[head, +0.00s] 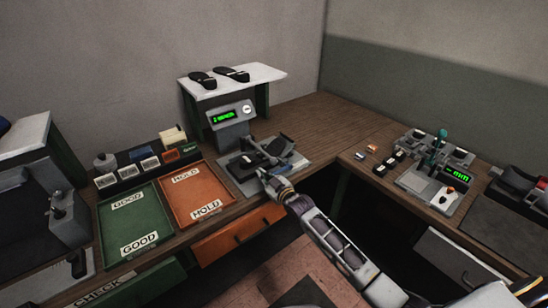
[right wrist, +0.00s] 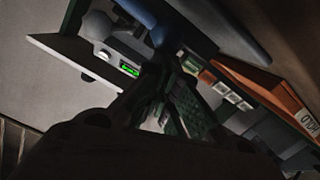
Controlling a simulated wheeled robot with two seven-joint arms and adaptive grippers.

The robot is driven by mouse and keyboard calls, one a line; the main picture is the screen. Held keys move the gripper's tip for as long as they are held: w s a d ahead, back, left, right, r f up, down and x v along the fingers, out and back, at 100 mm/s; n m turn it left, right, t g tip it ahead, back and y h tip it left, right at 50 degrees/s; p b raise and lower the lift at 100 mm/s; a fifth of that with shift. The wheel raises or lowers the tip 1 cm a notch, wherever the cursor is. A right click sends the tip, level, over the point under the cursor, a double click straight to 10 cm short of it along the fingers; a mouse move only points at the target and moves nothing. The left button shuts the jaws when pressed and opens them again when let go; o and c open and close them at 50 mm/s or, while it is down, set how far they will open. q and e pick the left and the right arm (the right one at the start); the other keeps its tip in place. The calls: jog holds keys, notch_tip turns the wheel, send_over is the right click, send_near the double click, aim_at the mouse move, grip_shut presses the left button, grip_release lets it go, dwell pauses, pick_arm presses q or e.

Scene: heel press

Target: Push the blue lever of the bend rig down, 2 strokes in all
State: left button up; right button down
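The bend rig (head: 232,113) is a grey unit with a lit green display, whose text seems to start with 2, at the back of the bench. Dark parts (head: 276,147) sit on its base plate. My right gripper (head: 264,173) is at the front edge of this plate; its fingertips converge and look shut, with nothing seen between them. In the right wrist view, a dark blue bar (right wrist: 185,22), probably the lever, lies close beyond the fingertips (right wrist: 155,75). I cannot tell whether they touch it. The lever is not clear in the head view. My left gripper is not in view.
A green GOOD tray (head: 139,219) and an orange HOLD tray (head: 188,190) lie left of the rig. A white shelf (head: 245,80) with dark soles stands behind it. Another device (head: 431,180) with a green display stands on the right bench. The wood between is mostly clear.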

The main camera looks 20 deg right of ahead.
jog(key=shift+a+f, duration=0.1)
jog(key=shift+f, duration=0.4)
jog(key=shift+s, duration=0.1)
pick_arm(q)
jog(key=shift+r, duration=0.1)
pick_arm(e)
jog(key=shift+r, duration=0.1)
